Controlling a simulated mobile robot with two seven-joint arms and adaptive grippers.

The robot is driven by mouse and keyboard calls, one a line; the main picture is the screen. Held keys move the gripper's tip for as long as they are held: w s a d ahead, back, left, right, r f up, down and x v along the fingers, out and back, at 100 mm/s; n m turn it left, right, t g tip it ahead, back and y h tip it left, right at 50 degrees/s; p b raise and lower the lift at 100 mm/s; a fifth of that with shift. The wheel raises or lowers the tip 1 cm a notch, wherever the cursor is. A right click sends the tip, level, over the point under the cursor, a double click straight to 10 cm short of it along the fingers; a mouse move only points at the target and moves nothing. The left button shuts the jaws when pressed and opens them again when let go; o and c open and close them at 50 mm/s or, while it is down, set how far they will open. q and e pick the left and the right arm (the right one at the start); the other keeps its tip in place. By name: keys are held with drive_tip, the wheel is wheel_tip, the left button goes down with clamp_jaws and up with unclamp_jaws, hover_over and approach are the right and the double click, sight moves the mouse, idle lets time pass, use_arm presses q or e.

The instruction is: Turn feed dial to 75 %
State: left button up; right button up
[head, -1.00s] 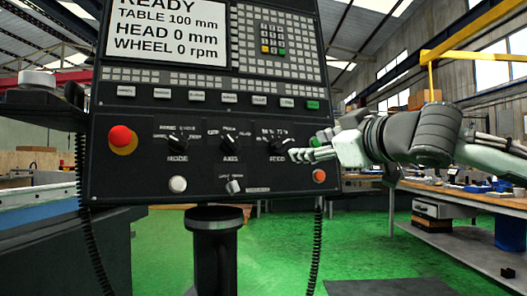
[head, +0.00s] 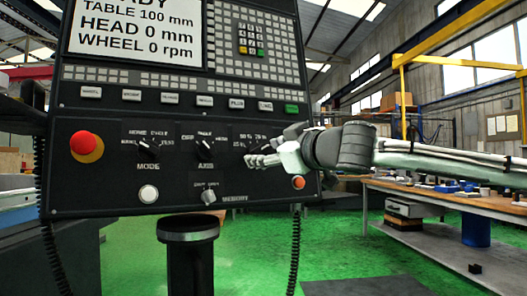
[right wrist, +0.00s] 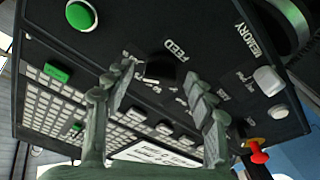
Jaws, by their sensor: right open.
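The black feed dial (right wrist: 160,72) sits on the control panel under its FEED label in the right wrist view, dark and hard to make out. My right gripper (right wrist: 162,78) is open, with one finger on either side of the dial area. I cannot tell whether they touch it. In the head view the right gripper (head: 252,161) reaches in from the right and hides most of the dial. Only part of its percent scale shows above the fingers, so its setting cannot be read. My left gripper is not in view.
The panel also carries a mode dial (head: 149,147), an axis dial (head: 205,147), a red emergency button (head: 86,146), a white button (head: 149,194) and a small memory switch (head: 209,196). The screen (head: 137,30) stands above. A workbench (head: 450,200) is at right over open green floor.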

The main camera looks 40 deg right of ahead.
drive_tip(key=shift+w, duration=0.7)
